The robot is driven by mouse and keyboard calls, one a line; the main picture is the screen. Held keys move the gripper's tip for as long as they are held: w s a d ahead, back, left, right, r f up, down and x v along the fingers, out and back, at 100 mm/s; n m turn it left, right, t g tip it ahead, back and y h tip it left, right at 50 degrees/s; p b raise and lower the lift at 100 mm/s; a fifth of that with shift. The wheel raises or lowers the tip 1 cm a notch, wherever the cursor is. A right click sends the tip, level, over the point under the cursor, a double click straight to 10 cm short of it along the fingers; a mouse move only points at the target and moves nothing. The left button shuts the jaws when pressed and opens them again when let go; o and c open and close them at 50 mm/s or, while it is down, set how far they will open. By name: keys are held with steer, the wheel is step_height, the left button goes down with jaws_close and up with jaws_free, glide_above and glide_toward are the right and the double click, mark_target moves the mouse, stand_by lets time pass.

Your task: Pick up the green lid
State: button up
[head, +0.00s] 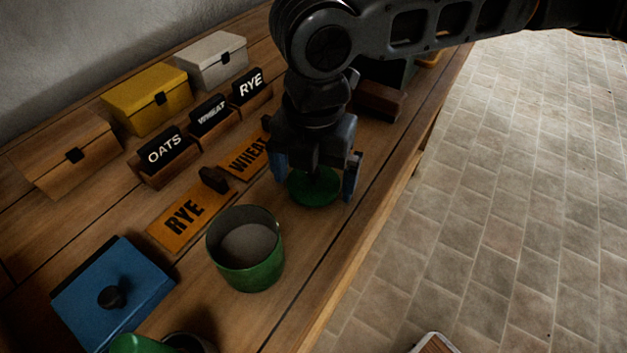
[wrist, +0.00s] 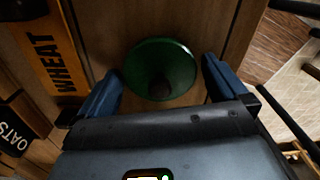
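The green lid (head: 314,190) lies flat on the wooden bench near its right edge. In the wrist view the lid (wrist: 160,62) is round with a dark knob at its middle. My gripper (head: 316,180) points down over the lid, with its blue fingers spread apart on either side. In the wrist view the fingers (wrist: 160,85) stand left and right of the lid with gaps, and nothing is held between them. My gripper's body hides part of the lid in the head view.
A green open pot (head: 246,262) with grey content stands nearby. A blue lid-like piece (head: 90,300) with a black knob lies at lower left. Orange RYE (head: 178,222) and WHEAT (head: 246,160) plates lie left of my gripper. Boxes line the wall side.

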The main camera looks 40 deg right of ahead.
steer(key=c, duration=0.9)
steer(key=shift+o, duration=0.2)
